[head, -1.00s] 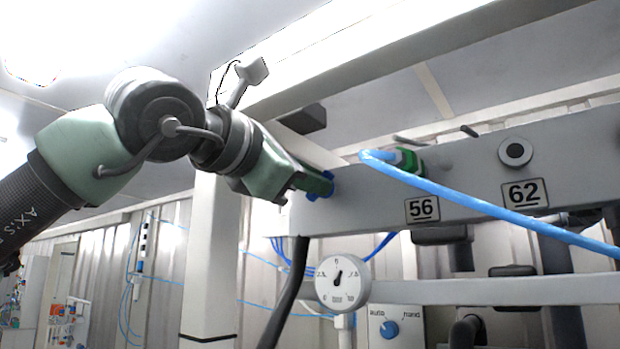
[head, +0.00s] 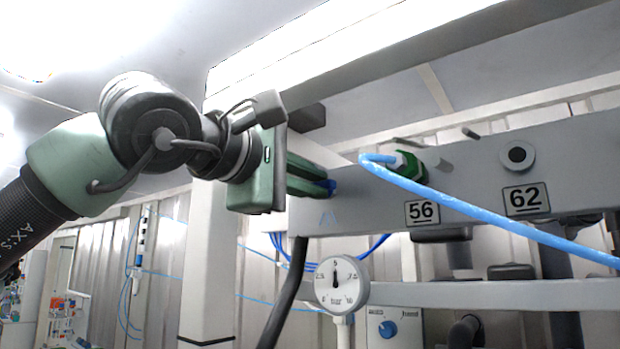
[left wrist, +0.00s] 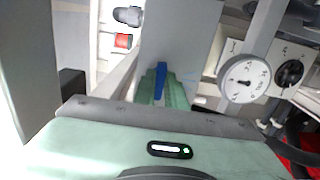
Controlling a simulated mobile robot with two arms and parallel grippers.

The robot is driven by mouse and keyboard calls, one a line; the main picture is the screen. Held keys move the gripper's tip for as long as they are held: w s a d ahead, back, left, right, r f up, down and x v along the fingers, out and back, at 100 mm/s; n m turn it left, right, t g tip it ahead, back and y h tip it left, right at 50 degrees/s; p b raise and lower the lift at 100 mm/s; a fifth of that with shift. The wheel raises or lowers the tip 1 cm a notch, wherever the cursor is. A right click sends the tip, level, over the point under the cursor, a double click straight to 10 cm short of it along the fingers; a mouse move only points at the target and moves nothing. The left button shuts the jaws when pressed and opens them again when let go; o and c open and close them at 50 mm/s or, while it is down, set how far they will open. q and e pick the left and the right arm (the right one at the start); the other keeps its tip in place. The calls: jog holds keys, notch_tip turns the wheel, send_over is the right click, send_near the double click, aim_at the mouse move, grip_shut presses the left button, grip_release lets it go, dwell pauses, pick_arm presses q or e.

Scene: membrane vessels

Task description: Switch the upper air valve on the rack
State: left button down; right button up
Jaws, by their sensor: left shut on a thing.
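The upper air valve shows as a small blue handle (head: 332,187) on the left end of the grey rack beam, left of label 56. My left gripper (head: 325,184) comes in from the left, its green fingers shut on the blue handle. In the left wrist view the blue handle (left wrist: 160,80) stands between the two fingers (left wrist: 160,92). The fingers hide part of the handle and the valve body behind it. My right gripper is in neither view.
A round pressure gauge (head: 341,284) hangs below the beam, with a blue knob (head: 387,329) lower right. A blue hose (head: 480,213) runs from a green fitting (head: 408,167) across the beam. A white post (head: 208,260) stands behind my left arm.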

pick_arm(q)
jog(key=shift+r, duration=0.1)
dwell(0.4)
jog(key=c, duration=1.5)
grip_release()
jog(key=shift+o, duration=0.2)
jog(key=shift+w+d, duration=0.1)
jog(key=shift+w, duration=0.05)
jog(key=b+v, duration=0.3)
jog(key=v, duration=0.5)
jog(key=shift+b, duration=0.4)
jog(key=shift+w+d, duration=0.1)
